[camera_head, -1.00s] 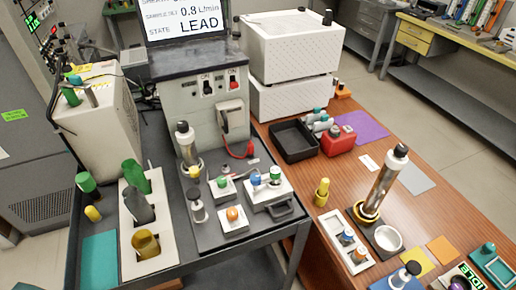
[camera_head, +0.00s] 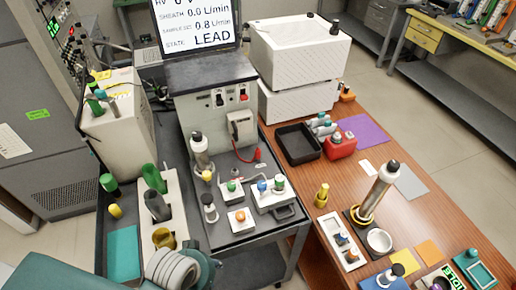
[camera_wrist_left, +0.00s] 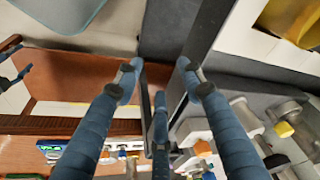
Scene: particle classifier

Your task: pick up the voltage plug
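A pale block (camera_head: 241,125) on the instrument's front is beside the lead. My left arm enters the head view at the bottom left, far from the plug; its fingertips are not visible there. In the left wrist view my left gripper (camera_wrist_left: 160,82) has its blue fingers spread, with nothing between them. I cannot make out the plug in that view. My right gripper is not in view.
The display (camera_head: 200,28) reads LEAD. The dark cart top holds a white holder (camera_head: 172,205) with bottles, a small bottle (camera_head: 210,208) and a metal cylinder (camera_head: 199,150). On the wooden table are a black tray (camera_head: 298,143), a red container (camera_head: 340,146) and a tall cylinder (camera_head: 375,192).

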